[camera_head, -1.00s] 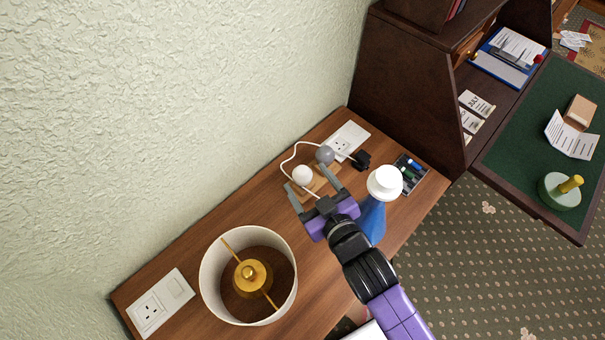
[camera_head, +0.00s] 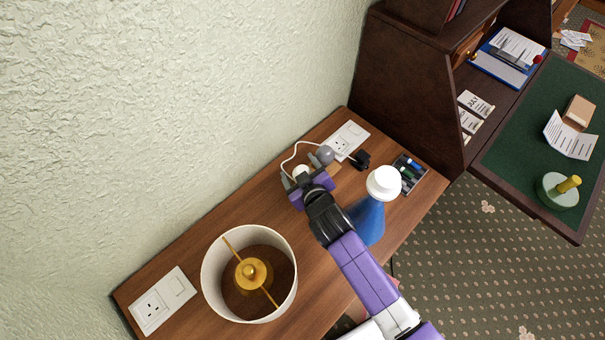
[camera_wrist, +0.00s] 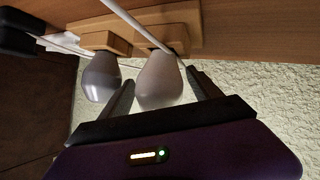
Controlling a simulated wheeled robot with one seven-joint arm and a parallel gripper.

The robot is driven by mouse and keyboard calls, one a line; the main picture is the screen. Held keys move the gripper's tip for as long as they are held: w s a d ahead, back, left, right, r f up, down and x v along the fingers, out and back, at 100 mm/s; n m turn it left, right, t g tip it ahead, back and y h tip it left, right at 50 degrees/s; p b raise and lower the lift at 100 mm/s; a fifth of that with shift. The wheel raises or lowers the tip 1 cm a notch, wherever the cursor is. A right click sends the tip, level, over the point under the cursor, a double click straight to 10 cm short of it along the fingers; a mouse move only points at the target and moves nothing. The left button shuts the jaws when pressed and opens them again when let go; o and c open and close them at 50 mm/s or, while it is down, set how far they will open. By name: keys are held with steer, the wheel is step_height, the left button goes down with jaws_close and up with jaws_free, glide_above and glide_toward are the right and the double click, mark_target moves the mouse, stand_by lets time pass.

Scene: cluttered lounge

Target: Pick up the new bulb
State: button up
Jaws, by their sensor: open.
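Two bulbs stand side by side in a wooden holder (camera_wrist: 105,42) on the wooden side table. One is white (camera_head: 301,170) and one is grey (camera_head: 325,155). No label shows which is new. My gripper (camera_head: 304,171) is open over the white bulb, partly covering it in the head view. In the wrist view, the white bulb (camera_wrist: 160,82) lies between the two fingers of my gripper (camera_wrist: 160,80), with no clear grip on it. The grey bulb (camera_wrist: 100,78) is outside, left of the left finger.
A blue bottle with a white cap (camera_head: 383,183) stands close to my arm. A lampshade (camera_head: 212,290) stands at the table's near left. A white cord (camera_head: 288,157), black plug (camera_head: 361,160) and small tray (camera_head: 412,174) lie nearby. The textured wall (camera_head: 180,120) runs behind.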

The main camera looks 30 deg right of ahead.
steer(key=shift+w+f, duration=0.15)
steer(key=shift+w, duration=0.1)
steer(key=shift+c, duration=0.4)
steer(key=c, duration=1.3)
